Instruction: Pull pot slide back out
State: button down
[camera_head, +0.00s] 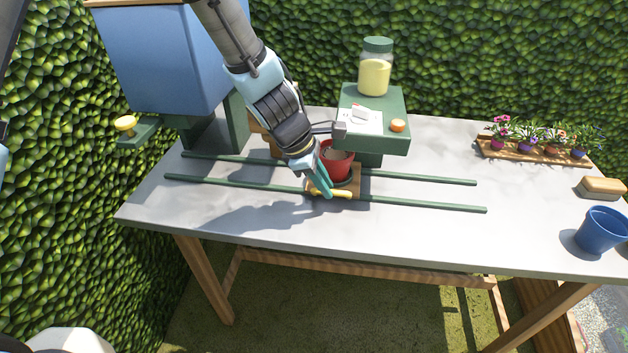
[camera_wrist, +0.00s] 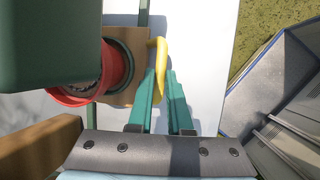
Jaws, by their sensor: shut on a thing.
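The pot slide (camera_head: 355,183) is a small wooden carriage on two green rails. It carries a red pot (camera_head: 338,163) with dark soil. A yellow handle (camera_head: 337,193) runs along its near side. My gripper (camera_head: 326,191) reaches down from the upper left, its teal fingers at the handle. In the wrist view my gripper (camera_wrist: 162,85) is shut on the yellow handle (camera_wrist: 160,66), and the wooden slide (camera_wrist: 128,48) and red pot (camera_wrist: 110,80) show to the left. The pot stands upright, close to the green stand, partly hidden by it and my gripper.
The green stand (camera_head: 378,138) holds a jar (camera_head: 375,70), a white card and an orange knob. A blue hopper (camera_head: 165,60) stands at the left. The rails (camera_head: 430,205) run clear to the right. A flower tray (camera_head: 530,153) and blue pot (camera_head: 600,230) are further right.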

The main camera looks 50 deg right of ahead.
jog(key=c, duration=0.8)
grip_release()
jog(key=shift+c, duration=0.2)
jog(key=v, duration=1)
jog(key=shift+r, duration=0.4)
jog(key=shift+a, duration=0.15)
